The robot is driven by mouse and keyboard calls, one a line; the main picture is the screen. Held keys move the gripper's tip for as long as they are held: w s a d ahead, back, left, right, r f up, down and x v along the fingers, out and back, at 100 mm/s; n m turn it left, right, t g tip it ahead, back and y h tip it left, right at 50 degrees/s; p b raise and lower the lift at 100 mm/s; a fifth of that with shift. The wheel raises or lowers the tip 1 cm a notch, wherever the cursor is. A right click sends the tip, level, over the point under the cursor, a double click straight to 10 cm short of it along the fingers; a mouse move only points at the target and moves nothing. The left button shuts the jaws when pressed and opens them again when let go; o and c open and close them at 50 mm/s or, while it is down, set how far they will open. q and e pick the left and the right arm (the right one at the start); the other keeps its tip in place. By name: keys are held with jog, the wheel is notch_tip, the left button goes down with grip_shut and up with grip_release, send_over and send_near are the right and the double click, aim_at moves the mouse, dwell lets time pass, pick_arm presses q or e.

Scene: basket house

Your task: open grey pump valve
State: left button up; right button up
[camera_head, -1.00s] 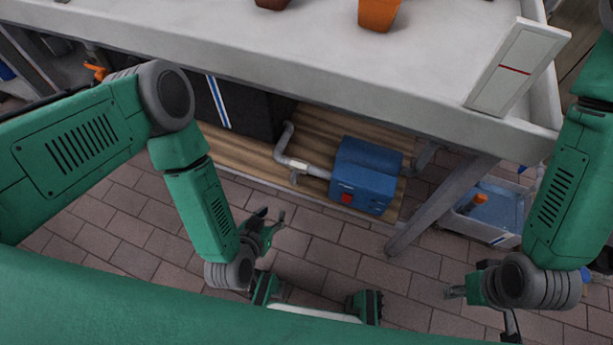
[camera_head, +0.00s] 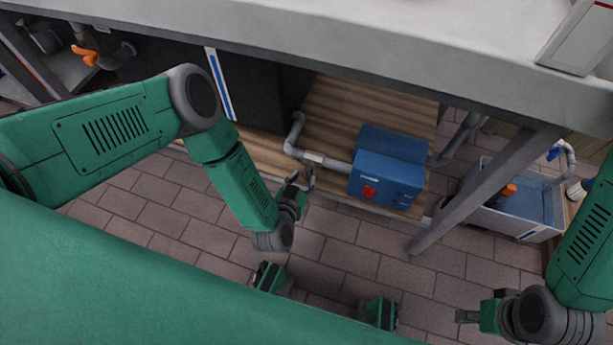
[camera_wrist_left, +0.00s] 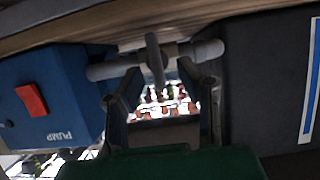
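The blue pump (camera_head: 388,172) with a red switch sits on the wooden shelf under the table; it also shows in the left wrist view (camera_wrist_left: 48,92). A grey pipe (camera_head: 336,163) runs from its left side. The grey valve handle (camera_wrist_left: 155,62) crosses this pipe in the left wrist view. My left gripper (camera_head: 300,182) is at the valve, left of the pump. In the left wrist view its fingers (camera_wrist_left: 158,82) are spread, one on each side of the handle; contact cannot be told. My right gripper (camera_head: 466,316) is far from the valve at the lower right, its fingers unclear.
The white tabletop (camera_head: 330,25) overhangs the shelf (camera_head: 345,105). A slanted grey table leg (camera_head: 480,190) stands right of the pump. A grey bin (camera_head: 520,212) with an orange-handled item is beyond it. A dark box (camera_wrist_left: 262,85) lies beside the left gripper. Brick floor is open in front.

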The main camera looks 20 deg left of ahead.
aim_at(307, 176)
pick_arm(q)
jog(key=shift+b+x, duration=0.4)
jog(key=shift+x, duration=0.8)
jog(key=shift+w+d+f, duration=0.1)
jog(key=shift+w+d, duration=0.2)
jog(key=shift+w, duration=0.1)
jog(key=shift+a, duration=0.1)
jog(key=shift+a, duration=0.1)
grip_shut()
